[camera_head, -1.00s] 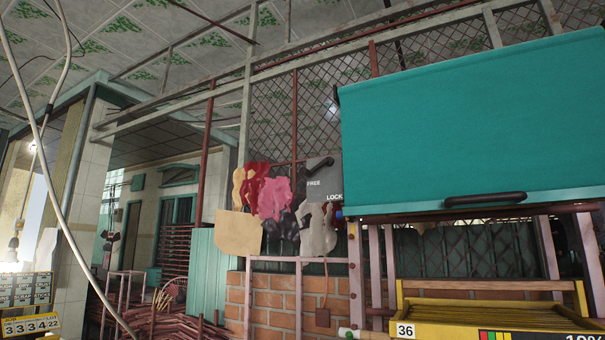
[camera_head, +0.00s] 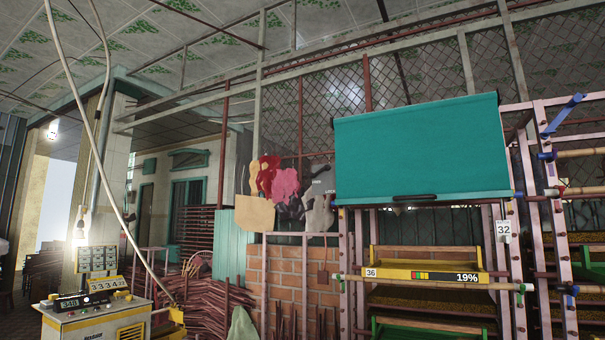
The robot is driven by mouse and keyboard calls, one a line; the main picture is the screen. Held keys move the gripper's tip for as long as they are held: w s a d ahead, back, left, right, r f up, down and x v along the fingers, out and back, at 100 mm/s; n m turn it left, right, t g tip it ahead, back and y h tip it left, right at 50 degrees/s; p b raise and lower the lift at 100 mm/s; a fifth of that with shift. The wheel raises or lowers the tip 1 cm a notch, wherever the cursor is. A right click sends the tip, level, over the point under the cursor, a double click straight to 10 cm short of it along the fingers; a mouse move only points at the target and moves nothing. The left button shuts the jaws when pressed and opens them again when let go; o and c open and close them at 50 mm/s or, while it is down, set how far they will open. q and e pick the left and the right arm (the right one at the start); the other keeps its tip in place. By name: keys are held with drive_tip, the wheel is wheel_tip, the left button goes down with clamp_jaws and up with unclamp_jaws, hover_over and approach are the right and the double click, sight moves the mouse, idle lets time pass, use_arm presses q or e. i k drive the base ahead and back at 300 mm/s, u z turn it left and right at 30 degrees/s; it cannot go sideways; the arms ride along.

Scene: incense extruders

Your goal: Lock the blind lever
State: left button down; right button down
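The teal blind (camera_head: 415,145) hangs partly rolled down over a rack at the right, with a dark handle bar (camera_head: 414,197) on its lower edge. Just left of the blind is a small grey lever panel (camera_head: 319,186) with faint lettering. The dark lever (camera_head: 321,171) sits on its upper part, tilted up to the right. The lever is small here, so its exact setting is hard to read. Neither of my grippers shows in this view.
Colored cloths (camera_head: 280,185) hang left of the panel. Below the blind are yellow trays (camera_head: 425,276) in a pink-framed rack. A control machine (camera_head: 95,315) stands at the lower left. Bundles of sticks (camera_head: 195,290) lie in front of the brick wall (camera_head: 285,270).

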sight(327, 168)
drive_tip(key=z, duration=0.25)
drive_tip(key=i, duration=0.3)
drive_tip(key=z, duration=0.85)
drive_tip(key=i, duration=1.5)
drive_tip(key=u, duration=0.65)
